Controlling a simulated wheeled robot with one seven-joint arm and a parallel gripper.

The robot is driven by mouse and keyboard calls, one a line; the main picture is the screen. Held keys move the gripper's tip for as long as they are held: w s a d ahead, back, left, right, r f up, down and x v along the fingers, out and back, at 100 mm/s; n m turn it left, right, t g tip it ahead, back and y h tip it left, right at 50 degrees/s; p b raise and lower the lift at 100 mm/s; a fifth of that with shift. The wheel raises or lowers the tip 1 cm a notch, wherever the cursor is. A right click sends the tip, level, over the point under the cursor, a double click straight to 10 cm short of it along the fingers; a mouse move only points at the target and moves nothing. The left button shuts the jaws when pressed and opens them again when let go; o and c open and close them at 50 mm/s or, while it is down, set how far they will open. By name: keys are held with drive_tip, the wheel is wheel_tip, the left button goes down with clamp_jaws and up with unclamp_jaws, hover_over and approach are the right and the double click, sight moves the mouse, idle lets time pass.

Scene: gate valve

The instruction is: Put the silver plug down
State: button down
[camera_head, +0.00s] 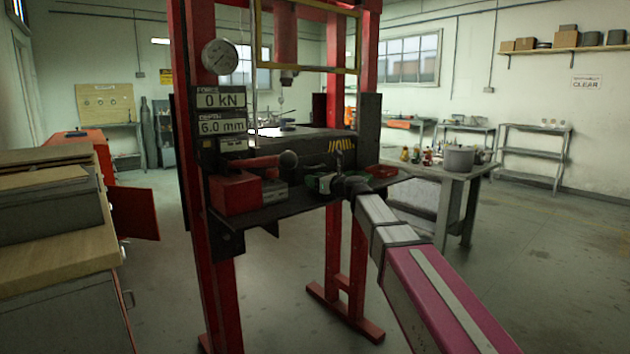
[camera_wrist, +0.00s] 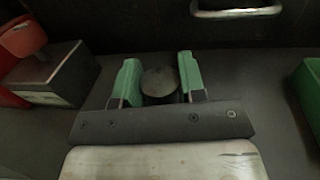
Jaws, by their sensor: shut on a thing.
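My gripper (camera_wrist: 159,80) has its two green fingers on either side of a dark, round-topped piece, which I take to be the silver plug (camera_wrist: 160,84). It looks dull grey-brown here rather than bright silver. The gripper is shut on it, low over the dark press shelf (camera_wrist: 225,75). I cannot tell whether the plug touches the shelf. In the head view my gripper (camera_head: 326,182) shows small at the end of my arm, over the shelf (camera_head: 290,207) of the red press. The plug cannot be made out clearly there.
A grey block with a red part (camera_wrist: 45,75) stands left of my gripper. A green-edged thing (camera_wrist: 312,85) is at the right edge. A metal bar handle (camera_wrist: 237,13) lies beyond. The red press frame (camera_head: 195,250) rises beside the shelf. Dark shelf surface shows around the fingers.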

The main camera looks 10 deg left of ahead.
drive_tip(key=c, duration=0.7)
unclamp_jaws()
drive_tip(key=v, duration=1.2)
drive_tip(key=shift+r, duration=0.2)
